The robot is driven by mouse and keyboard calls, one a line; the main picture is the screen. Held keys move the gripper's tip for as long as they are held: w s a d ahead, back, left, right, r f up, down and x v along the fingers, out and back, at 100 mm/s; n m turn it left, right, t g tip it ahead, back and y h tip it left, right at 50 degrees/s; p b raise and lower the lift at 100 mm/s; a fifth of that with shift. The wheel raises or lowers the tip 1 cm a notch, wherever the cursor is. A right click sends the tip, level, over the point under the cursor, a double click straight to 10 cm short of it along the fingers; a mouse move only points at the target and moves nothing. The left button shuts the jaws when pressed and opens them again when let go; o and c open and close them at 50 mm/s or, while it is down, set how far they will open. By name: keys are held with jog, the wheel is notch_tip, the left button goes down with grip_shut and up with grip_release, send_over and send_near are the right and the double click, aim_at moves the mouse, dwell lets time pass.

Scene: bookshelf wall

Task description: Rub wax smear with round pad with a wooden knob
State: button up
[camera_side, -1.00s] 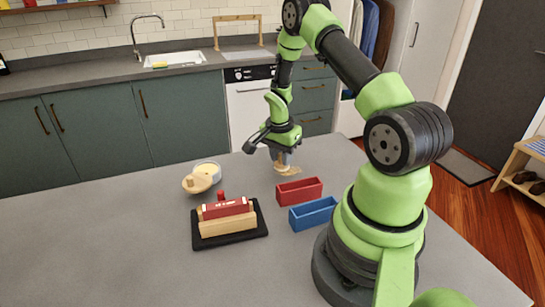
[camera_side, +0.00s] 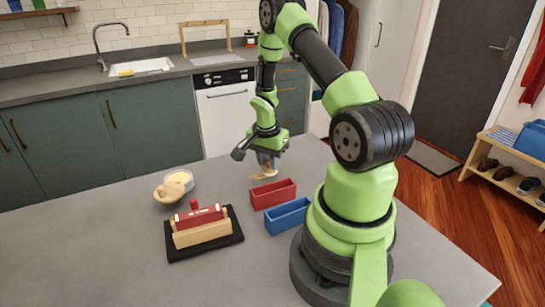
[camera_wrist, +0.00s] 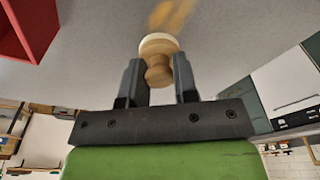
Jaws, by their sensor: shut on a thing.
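My gripper (camera_wrist: 158,82) is shut on the wooden knob of the round pad (camera_wrist: 158,45), which has a pale face turned to the table. In the side view my gripper (camera_side: 268,158) is low over the table, behind the red box. The wax smear (camera_wrist: 172,13) is a yellow-brown patch just beyond the pad in the wrist view. In the side view the smear (camera_side: 262,176) lies beneath and slightly left of the gripper. The pad is hard to make out there, and I cannot tell whether it touches the table.
A red open box (camera_side: 273,194) and a blue open box (camera_side: 288,216) stand in front of the smear. A dish of yellow stuff (camera_side: 181,178) with a wooden lid-like disc (camera_side: 168,192) is left. The left tabletop is clear.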

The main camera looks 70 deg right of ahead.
jog(key=shift+w+a, duration=3.3)
jog(key=shift+w+a+r, duration=0.1)
jog(key=shift+w+a, duration=0.05)
jog(key=shift+w, duration=0.05)
notch_tip(320, 180, up, 8)
